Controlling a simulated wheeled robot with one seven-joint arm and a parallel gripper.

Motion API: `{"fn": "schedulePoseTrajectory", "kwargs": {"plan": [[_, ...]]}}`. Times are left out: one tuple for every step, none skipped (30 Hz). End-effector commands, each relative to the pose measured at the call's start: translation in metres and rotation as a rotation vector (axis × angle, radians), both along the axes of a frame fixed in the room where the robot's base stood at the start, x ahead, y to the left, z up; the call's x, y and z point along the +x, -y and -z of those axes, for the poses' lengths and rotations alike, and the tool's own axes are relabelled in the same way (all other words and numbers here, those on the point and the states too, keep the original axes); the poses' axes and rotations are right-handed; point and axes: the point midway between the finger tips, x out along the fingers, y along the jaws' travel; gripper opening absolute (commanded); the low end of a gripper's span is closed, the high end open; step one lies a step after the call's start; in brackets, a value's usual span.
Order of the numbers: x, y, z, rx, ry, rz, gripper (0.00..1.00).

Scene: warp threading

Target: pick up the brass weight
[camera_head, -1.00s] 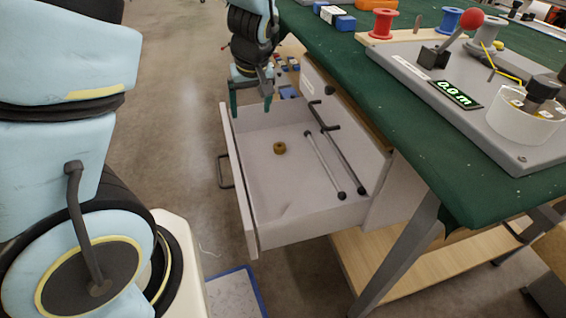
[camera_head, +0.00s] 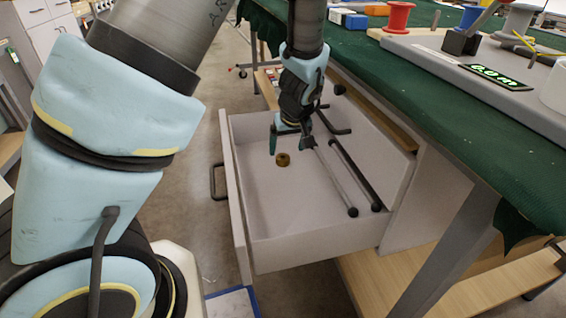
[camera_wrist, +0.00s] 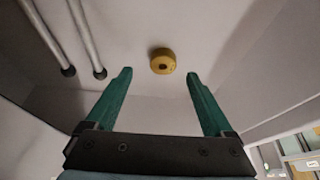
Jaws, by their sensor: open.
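The brass weight (camera_head: 283,159) is a small gold-brown ring with a dark centre, lying on the floor of the open white drawer (camera_head: 235,205). My gripper (camera_head: 290,147) is inside the drawer area, above and close by the weight, with teal fingers spread apart. In the wrist view the weight (camera_wrist: 162,61) lies beyond the fingertips, roughly between the lines of the two fingers. My gripper (camera_wrist: 159,74) is open and empty there. I cannot tell the exact height of the fingertips above the drawer floor.
Two rods (camera_head: 337,180) with dark ends lie in the drawer to the right of the weight. The drawer walls surround my gripper. The green-covered table (camera_head: 440,110) stands to the right, carrying spools and a grey device (camera_head: 480,65). The drawer's near-left floor is clear.

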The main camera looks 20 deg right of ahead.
Motion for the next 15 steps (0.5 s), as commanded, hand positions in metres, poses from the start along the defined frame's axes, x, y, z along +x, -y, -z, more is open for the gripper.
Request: {"fn": "schedulePoseTrajectory", "kwargs": {"plan": [[0.002, -0.001, 0.004, 0.001, 0.000, -0.001, 0.87], [0.003, -0.001, 0.007, 0.001, 0.000, -0.001, 0.87], [0.006, -0.002, 0.011, 0.001, 0.000, -0.001, 0.87], [0.008, -0.002, 0.015, -0.001, 0.000, -0.002, 0.87], [0.010, -0.003, 0.019, -0.001, 0.000, -0.002, 0.87], [0.013, -0.004, 0.025, 0.000, -0.001, -0.002, 0.87], [0.016, -0.005, 0.030, 0.002, -0.001, -0.002, 0.87], [0.017, -0.004, 0.034, 0.002, -0.001, -0.001, 0.87], [0.019, -0.004, 0.038, 0.002, -0.001, -0.001, 0.87], [0.020, -0.004, 0.041, 0.001, -0.001, -0.001, 0.87], [0.021, -0.003, 0.043, 0.000, 0.000, -0.001, 0.87], [0.022, -0.003, 0.045, -0.001, 0.000, -0.001, 0.87], [0.023, -0.003, 0.045, -0.001, 0.000, 0.000, 0.87], [0.023, -0.003, 0.045, -0.002, 0.001, 0.001, 0.87], [0.023, -0.003, 0.044, -0.002, 0.001, 0.001, 0.87]]}}
